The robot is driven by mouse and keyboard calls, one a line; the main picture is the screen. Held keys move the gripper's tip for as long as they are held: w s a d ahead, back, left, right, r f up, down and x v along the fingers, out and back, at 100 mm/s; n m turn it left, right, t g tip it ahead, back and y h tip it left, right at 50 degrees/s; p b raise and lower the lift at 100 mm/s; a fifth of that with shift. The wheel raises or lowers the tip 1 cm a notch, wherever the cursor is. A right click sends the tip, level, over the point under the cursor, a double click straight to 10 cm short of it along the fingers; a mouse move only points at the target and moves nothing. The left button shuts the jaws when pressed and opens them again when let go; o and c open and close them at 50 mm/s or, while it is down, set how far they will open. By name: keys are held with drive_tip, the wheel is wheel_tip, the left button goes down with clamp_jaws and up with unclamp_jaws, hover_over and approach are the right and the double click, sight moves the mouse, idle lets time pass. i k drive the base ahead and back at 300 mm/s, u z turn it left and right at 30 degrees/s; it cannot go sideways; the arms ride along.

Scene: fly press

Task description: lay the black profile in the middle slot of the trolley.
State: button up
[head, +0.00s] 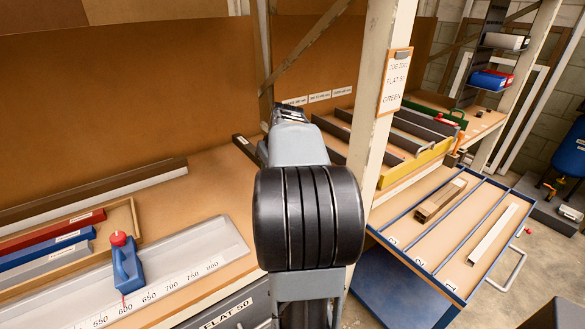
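The trolley (377,237) has a blue-edged top with three numbered slots. Its middle slot (453,226) is bare. Brown-grey lengths (440,201) lie in the left slot, and a pale profile (492,235) lies in the right slot. A dark profile end (244,147) shows just left of my arm, over the bench; the rest of it is hidden by the arm. I cannot tell if it is the black profile or if it is held. My gripper's fingers are hidden behind my own arm, which reaches away over the bench.
On the left, a grey measuring channel (190,262) holds a blue stop (127,265). A tray (136,215) holds coloured bars.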

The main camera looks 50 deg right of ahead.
sight(467, 217)
drive_tip(key=k, duration=1.45)
